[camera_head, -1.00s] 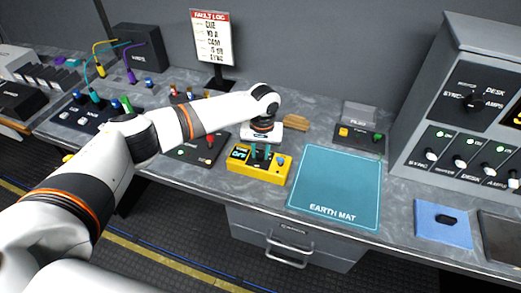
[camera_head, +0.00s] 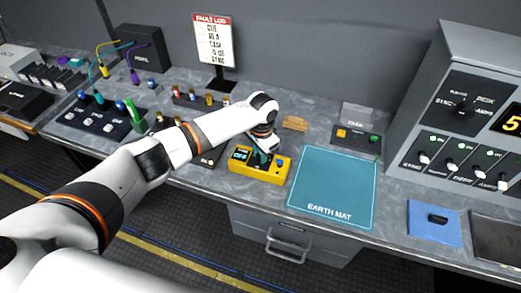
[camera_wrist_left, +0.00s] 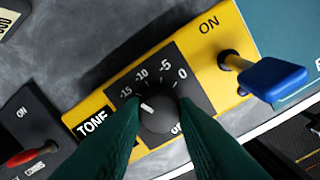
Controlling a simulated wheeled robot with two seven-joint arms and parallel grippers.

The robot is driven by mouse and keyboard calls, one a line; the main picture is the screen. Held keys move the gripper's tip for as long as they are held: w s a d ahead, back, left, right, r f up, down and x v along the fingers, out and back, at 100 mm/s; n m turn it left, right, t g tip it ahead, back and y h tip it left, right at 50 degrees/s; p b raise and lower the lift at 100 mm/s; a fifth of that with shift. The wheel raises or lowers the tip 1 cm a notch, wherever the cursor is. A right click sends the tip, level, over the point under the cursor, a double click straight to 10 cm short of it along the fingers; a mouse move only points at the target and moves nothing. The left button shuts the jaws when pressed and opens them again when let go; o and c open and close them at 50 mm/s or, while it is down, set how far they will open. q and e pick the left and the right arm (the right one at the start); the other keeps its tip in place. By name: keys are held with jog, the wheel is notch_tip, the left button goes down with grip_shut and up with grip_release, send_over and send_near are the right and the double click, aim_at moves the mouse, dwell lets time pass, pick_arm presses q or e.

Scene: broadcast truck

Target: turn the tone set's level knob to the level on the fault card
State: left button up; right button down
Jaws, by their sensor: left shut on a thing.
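The yellow tone set (camera_head: 247,173) lies on the bench left of the earth mat. Its green display (camera_head: 240,154) is small and appears to read OFF. My left gripper (camera_head: 262,160) is over it, shut on the level knob (camera_wrist_left: 160,113). In the left wrist view the dark green fingers flank the black knob. Its white mark points up-left, roughly toward the -15 label; -10, -5 and 0 follow around the dial, and lettering below right is partly hidden. The fault card (camera_head: 213,42) stands upright at the back; its lines are too small to read surely. My right gripper is out of view.
A blue-capped lever (camera_wrist_left: 272,79) stands beside the ON label on the tone set. The teal earth mat (camera_head: 333,185) is bare. A red-handled switch panel (camera_wrist_left: 28,145) is close on the left. A grey console (camera_head: 462,105) stands at the right.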

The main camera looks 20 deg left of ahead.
pick_arm(q)
jog(key=m, duration=0.5)
jog(key=shift+m+p, duration=0.3)
jog(key=shift+p, duration=0.1)
jog(key=m, duration=0.5)
jog(key=shift+m, duration=0.3)
jog(key=o, duration=1)
notch_tip(320, 180, up, 12)
jog(key=b, duration=0.2)
jog(key=shift+s, duration=0.2)
